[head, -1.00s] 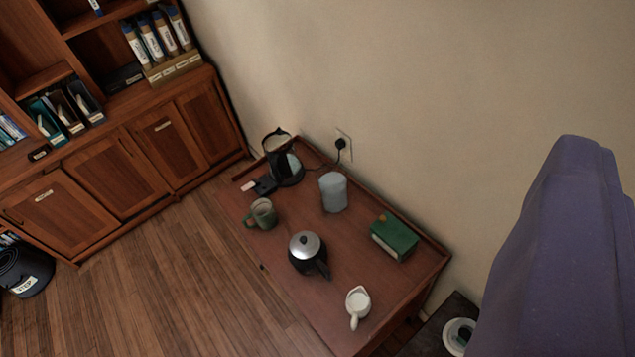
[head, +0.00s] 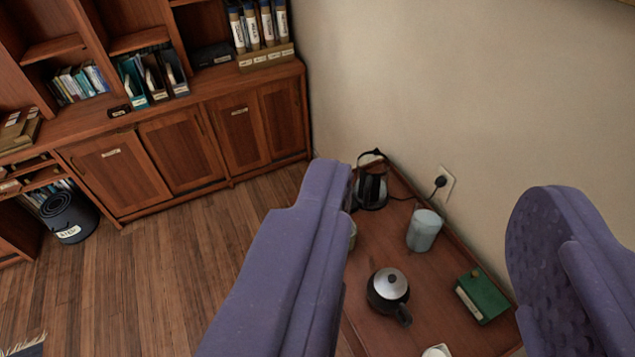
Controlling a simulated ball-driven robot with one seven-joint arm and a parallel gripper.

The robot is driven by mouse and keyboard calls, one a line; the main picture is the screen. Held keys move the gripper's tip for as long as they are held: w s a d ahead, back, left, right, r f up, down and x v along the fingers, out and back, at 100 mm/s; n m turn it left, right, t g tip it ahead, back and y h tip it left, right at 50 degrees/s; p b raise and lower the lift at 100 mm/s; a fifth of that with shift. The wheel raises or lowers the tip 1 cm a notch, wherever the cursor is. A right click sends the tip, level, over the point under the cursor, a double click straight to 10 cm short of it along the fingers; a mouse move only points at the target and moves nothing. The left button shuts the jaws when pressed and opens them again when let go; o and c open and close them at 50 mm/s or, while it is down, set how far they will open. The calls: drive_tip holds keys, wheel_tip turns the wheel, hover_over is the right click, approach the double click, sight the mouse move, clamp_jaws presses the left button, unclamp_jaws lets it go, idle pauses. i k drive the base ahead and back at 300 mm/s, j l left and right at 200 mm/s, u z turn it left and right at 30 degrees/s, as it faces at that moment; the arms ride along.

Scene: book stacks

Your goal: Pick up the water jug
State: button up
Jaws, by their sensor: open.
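My gripper (head: 440,190) is open, with its two purple fingers wide apart in the foreground and nothing between them. Beyond them, lower down, is a reddish-brown wooden table (head: 432,310). On it stand a pale blue-grey, round-sided vessel (head: 424,231), a black electric kettle (head: 371,188) at the far corner, and a black pot with a silver lid (head: 388,290). A small white pitcher (head: 436,351) is mostly cut off at the bottom edge. I cannot tell for sure which is the water jug. The left finger hides most of a green mug (head: 352,232).
A green box (head: 482,296) lies at the table's right side. A beige wall with a socket and black plug (head: 441,181) rises behind the table.

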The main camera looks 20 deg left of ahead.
sight(429, 216)
drive_tip(key=l+z, duration=0.1)
drive_tip(key=z, duration=0.2)
drive_tip(key=i+j+z, duration=0.1)
drive_tip(key=z, duration=0.25)
drive_tip(key=i+j+z, duration=0.1)
drive_tip(key=z, duration=0.3)
drive_tip(key=i+j+z, duration=0.15)
drive_tip(key=j, duration=0.3)
drive_tip(key=i+j+z, duration=0.15)
drive_tip(key=j, duration=0.3)
drive_tip(key=i+j+z, duration=0.15)
drive_tip(key=j, duration=0.35)
drive_tip(key=j+z, duration=0.15)
drive_tip(key=j, duration=0.35)
drive_tip(key=i+j, duration=0.1)
drive_tip(key=j, duration=0.35)
drive_tip(key=i+j, duration=0.1)
drive_tip(key=j, duration=0.35)
drive_tip(key=i+j, duration=0.1)
drive_tip(key=j, duration=0.35)
drive_tip(key=i+j, duration=0.1)
drive_tip(key=j, duration=0.35)
